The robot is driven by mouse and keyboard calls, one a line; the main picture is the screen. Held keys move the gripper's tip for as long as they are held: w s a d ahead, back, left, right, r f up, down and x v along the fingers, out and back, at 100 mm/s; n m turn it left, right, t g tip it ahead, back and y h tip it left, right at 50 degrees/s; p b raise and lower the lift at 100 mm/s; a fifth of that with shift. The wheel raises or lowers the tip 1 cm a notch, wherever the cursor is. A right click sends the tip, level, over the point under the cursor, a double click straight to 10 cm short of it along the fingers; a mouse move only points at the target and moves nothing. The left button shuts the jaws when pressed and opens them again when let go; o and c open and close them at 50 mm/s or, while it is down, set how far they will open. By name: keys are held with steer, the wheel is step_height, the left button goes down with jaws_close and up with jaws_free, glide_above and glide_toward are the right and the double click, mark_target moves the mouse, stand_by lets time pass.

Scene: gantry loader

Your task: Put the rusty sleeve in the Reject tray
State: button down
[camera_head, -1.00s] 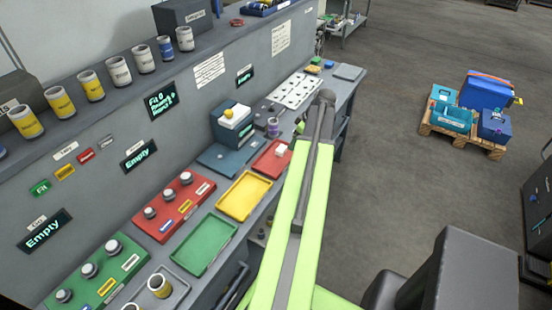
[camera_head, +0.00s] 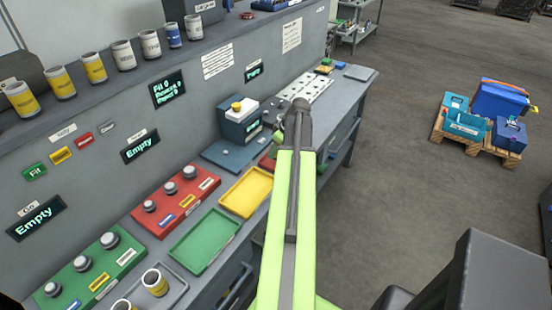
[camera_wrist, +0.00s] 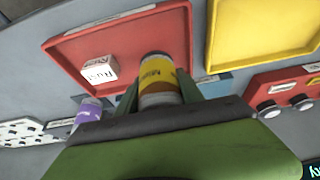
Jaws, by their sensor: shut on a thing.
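My gripper (camera_wrist: 160,92) is shut on a sleeve (camera_wrist: 157,72) with a yellow label and orange-brown bands, which I take as the rusty sleeve. In the wrist view it overlaps the near edge of the red tray (camera_wrist: 150,38); its height above the tray is unclear. A small white block (camera_wrist: 98,71) marked "Rust" lies in that tray. The tray's edge label is too small to read. In the head view only a sliver of the red tray (camera_head: 267,161) shows left of my arm; the gripper and held sleeve are hidden there.
The yellow tray (camera_head: 246,192) and green tray (camera_head: 205,240) lie nearer on the bench. A purple-labelled sleeve (camera_wrist: 88,114) stands near the red tray. A grey-blue device (camera_head: 239,121) with a yellow-topped white part stands behind. Red (camera_head: 176,200) and green (camera_head: 90,268) button panels are at left.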

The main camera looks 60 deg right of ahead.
mark_target(273, 161)
step_height(273, 161, down, 4)
steer(key=shift+r+b, duration=0.15)
steer(key=shift+b, duration=1.05)
steer(key=shift+r, duration=0.25)
steer(key=shift+f, duration=0.2)
steer(key=c, duration=0.7)
jaws_free()
steer(key=shift+c, duration=0.2)
steer(key=shift+r, duration=0.1)
steer(key=shift+s+r+p, duration=0.1)
steer(key=shift+r+p, duration=0.4)
steer(key=shift+p, duration=0.1)
steer(key=p+v, duration=1)
steer(key=v, duration=0.1)
steer(key=shift+r, duration=0.1)
